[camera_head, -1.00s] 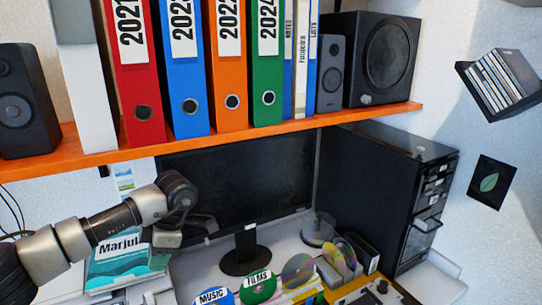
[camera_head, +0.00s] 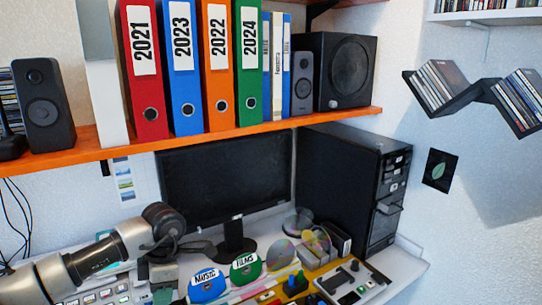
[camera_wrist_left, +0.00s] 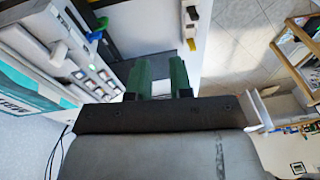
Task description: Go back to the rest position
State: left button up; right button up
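My left arm comes in from the lower left in the head view. Its gripper (camera_head: 163,285) is low in front of the monitor, left of the blue MUSIC disc holder (camera_head: 206,286) and green FILMS disc holder (camera_head: 245,267). In the left wrist view the two green fingers of my left gripper (camera_wrist_left: 161,78) stand apart with a gap between them. Nothing shows held between them. My right gripper is in neither view.
An orange shelf (camera_head: 60,158) with year binders and speakers hangs above the monitor (camera_head: 222,180). A black computer tower (camera_head: 350,190) stands right of it. Loose discs (camera_head: 281,253) lie on the desk. Zigzag wall shelves (camera_head: 462,98) hold cases at right.

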pick_arm(q)
jog(key=s+d+f+h, duration=0.1)
jog(key=s+d+h, duration=0.4)
jog(key=d, duration=0.5)
jog(key=s+d+f+h, duration=0.2)
jog(key=d+h, duration=0.4)
jog(key=d, duration=0.5)
jog(key=s+d+r+n+t+h, duration=0.2)
jog(key=d+r+n+t+h, duration=0.3)
jog(key=r+n+t+h, duration=0.45)
jog(key=a+f+n+t+y, duration=0.45)
jog(key=a+n+y, duration=0.35)
jog(key=n, duration=0.7)
jog(key=a+f+n+t+y, duration=0.3)
jog(key=a+n+t+y, duration=0.2)
jog(key=a+n+y, duration=0.65)
jog(key=s+a+f+n+g, duration=0.2)
jog(key=s+f+n+g, duration=0.4)
jog(key=s, duration=0.5)
jog(key=s+a+f+n+g, duration=0.2)
jog(key=s+f+n+g, duration=0.3)
jog(key=s+f+g, duration=0.4)
notch_tip(320, 180, down, 26)
jog(key=s, duration=0.2)
jog(key=s+a+f+g, duration=0.1)
jog(key=s+a+f, duration=0.1)
jog(key=s+f, duration=1.3)
jog(key=shift+s+a+m, duration=0.35)
jog(key=shift+s+m, duration=0.05)
jog(key=shift+s, duration=0.1)
